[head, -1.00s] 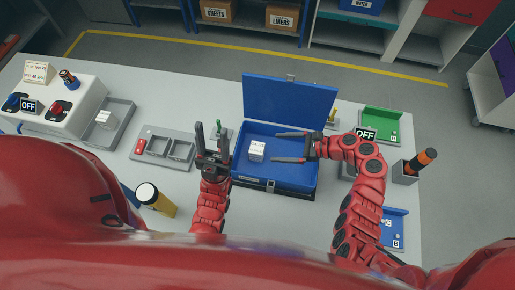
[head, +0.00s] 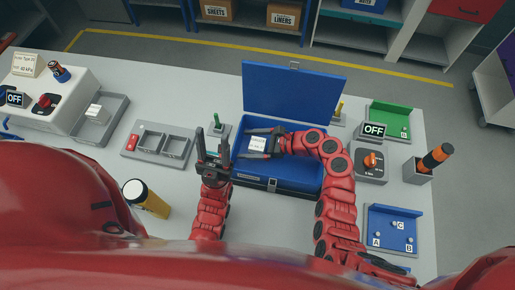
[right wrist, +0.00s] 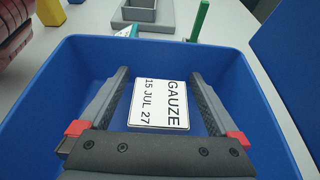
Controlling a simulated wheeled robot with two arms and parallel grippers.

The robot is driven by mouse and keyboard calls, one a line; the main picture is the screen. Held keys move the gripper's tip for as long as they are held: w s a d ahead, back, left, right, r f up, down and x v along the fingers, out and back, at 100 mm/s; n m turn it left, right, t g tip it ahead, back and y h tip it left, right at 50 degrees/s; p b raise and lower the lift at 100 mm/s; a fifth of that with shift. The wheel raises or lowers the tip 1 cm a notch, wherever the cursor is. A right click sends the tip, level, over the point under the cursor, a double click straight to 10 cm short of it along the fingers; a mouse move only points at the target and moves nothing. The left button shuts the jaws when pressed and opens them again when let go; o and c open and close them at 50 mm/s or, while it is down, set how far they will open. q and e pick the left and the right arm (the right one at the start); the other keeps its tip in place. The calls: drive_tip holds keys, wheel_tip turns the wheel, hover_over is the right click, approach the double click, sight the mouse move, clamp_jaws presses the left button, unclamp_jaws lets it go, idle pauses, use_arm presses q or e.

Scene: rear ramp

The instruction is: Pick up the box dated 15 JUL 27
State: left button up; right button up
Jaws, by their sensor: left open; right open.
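The white box (right wrist: 158,103) lies in the blue open-lidded case, and its label reads GAUZE, 15 JUL 27 in the right wrist view. It also shows in the head view (head: 257,144). My right gripper (right wrist: 160,100) is open, with one finger on each side of the box and a gap visible beside it. My left gripper (head: 214,145) is open and empty, pointing up just left of the case. The blue case (head: 297,181) has its lid (head: 292,92) raised at the back.
A grey tray (head: 119,105) with a white box stands at left, near the OFF panel (head: 43,98). A grey two-slot holder (head: 160,145) is left of the case.

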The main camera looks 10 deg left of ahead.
drive_tip(key=shift+r, duration=0.1)
drive_tip(key=shift+c, duration=0.3)
drive_tip(key=c, duration=1.4)
